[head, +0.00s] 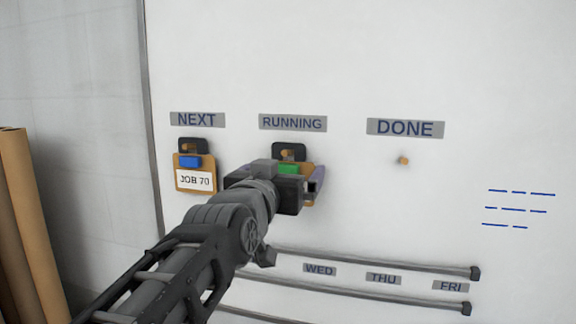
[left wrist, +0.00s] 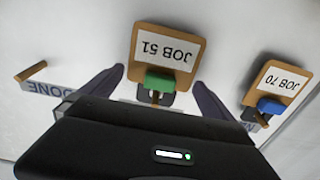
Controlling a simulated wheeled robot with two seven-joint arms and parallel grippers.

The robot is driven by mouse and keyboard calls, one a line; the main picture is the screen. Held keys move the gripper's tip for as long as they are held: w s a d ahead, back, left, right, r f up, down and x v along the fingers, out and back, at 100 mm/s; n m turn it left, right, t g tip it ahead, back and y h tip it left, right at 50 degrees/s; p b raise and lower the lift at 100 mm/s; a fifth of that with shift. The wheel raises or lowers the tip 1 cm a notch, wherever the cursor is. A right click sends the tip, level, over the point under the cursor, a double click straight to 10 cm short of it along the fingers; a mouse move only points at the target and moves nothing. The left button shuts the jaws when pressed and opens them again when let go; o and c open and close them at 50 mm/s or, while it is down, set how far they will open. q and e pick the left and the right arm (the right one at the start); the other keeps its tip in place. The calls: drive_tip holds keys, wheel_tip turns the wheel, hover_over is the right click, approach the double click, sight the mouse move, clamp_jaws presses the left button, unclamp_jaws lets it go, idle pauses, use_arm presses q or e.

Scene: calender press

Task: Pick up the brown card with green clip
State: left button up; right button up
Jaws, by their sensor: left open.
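The brown card with the green clip hangs under the RUNNING label. In the head view its green clip (head: 289,169) shows above my gripper, and most of the card is hidden behind the gripper. In the left wrist view the card (left wrist: 137,55) appears upside down, reads JOB 51, and its green clip (left wrist: 159,82) lies between my two fingers. My left gripper (head: 314,188) is open, with one finger on each side of the clip; I cannot tell whether they touch the card. My right gripper is not in view.
A brown card with a blue clip (head: 195,180), reading JOB 70, hangs under NEXT to the left. A bare peg (head: 403,160) sticks out under DONE. Brown rolls (head: 22,220) stand at the far left.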

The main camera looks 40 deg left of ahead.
use_arm(q)
drive_tip(key=shift+c, duration=0.2)
idle(0.4)
drive_tip(key=c, duration=1)
